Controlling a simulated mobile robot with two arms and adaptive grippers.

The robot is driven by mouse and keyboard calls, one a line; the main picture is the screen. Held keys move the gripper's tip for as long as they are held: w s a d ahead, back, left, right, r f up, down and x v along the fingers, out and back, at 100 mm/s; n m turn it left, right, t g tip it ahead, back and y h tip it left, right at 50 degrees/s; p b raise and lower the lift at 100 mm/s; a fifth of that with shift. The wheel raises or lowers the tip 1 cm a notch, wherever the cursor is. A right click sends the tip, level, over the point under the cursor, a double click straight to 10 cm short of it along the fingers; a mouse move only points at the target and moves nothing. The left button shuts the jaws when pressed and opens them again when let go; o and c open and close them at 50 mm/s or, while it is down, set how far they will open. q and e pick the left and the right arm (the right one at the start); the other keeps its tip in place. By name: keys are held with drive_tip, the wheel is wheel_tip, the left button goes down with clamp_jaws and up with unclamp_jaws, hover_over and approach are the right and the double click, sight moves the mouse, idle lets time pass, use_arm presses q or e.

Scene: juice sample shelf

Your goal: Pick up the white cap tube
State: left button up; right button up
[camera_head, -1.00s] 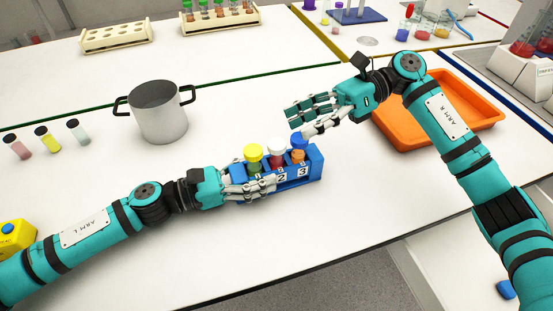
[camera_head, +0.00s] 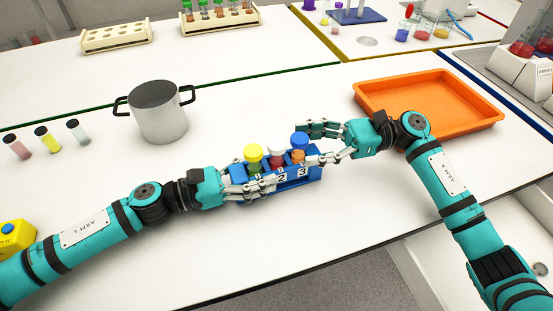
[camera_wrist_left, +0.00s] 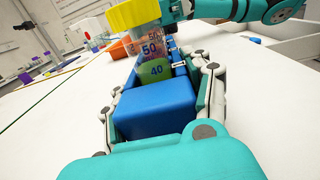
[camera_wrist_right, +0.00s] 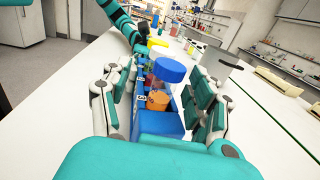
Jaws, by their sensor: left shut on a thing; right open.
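The white cap tube (camera_head: 276,154) stands upright in the middle slot of a blue rack (camera_head: 298,184), with dark red contents. A yellow cap tube (camera_head: 254,157) stands on its left and a blue cap tube (camera_head: 299,146) on its right. My left gripper (camera_head: 262,184) is shut on the rack's left end, with fingers along both long sides in the left wrist view (camera_wrist_left: 160,98). My right gripper (camera_head: 318,145) is open at the rack's right end. In the right wrist view its fingers flank the blue cap tube (camera_wrist_right: 168,72), which partly hides the white cap tube.
A grey pot (camera_head: 160,122) and several small capped vials (camera_head: 48,139) stand to the left. An orange tray (camera_head: 440,92) lies at the back right. A yellow box with a blue button (camera_head: 14,236) is at the left edge. The bench front is clear.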

sight(294, 146)
drive_tip(key=a, duration=0.5)
drive_tip(key=shift+s+r, duration=0.1)
drive_tip(key=shift+s, duration=0.3)
drive_tip(key=shift+d, duration=0.1)
clamp_jaws()
use_arm(q)
drive_tip(key=o, duration=1.4)
use_arm(e)
wheel_tip(294, 146, up, 10)
use_arm(q)
drive_tip(key=v, duration=1.1)
drive_tip(key=shift+s+a, duration=0.1)
drive_tip(key=shift+a, duration=0.4)
